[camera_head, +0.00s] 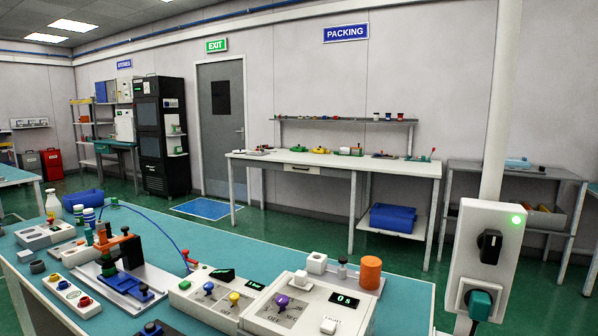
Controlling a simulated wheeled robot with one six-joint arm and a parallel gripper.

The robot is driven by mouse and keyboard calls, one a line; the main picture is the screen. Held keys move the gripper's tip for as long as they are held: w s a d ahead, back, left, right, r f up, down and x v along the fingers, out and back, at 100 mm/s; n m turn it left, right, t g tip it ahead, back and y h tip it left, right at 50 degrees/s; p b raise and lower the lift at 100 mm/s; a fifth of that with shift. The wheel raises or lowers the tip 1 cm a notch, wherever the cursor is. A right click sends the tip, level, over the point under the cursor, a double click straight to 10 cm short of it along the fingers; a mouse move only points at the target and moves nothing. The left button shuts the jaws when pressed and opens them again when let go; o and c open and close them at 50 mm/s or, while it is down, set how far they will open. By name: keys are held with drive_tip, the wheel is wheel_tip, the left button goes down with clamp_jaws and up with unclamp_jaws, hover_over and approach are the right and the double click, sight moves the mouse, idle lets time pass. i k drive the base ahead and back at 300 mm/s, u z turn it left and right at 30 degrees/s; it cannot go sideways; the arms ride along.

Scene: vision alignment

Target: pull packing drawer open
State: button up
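The packing drawer (303,168) is a small white front with a dark handle, set under the top of the long white packing bench (395,166) by the far wall. The drawer front looks flush with the bench, so it appears shut. A blue PACKING sign (346,32) hangs on the wall above. My gripper is not in view, so its place relative to the drawer cannot be told.
A teal workbench (400,306) crowded with devices fills the foreground. A white post with a switch box (488,250) stands at right. A blue bin (393,217) sits on the packing bench's lower shelf. Green floor (290,226) lies clear between the benches.

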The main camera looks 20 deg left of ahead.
sight(287, 167)
drive_tip(key=z, duration=0.85)
drive_tip(key=i, duration=3.85)
drive_tip(key=u, duration=2.5)
drive_tip(key=i, duration=3.8)
drive_tip(key=u, duration=0.7)
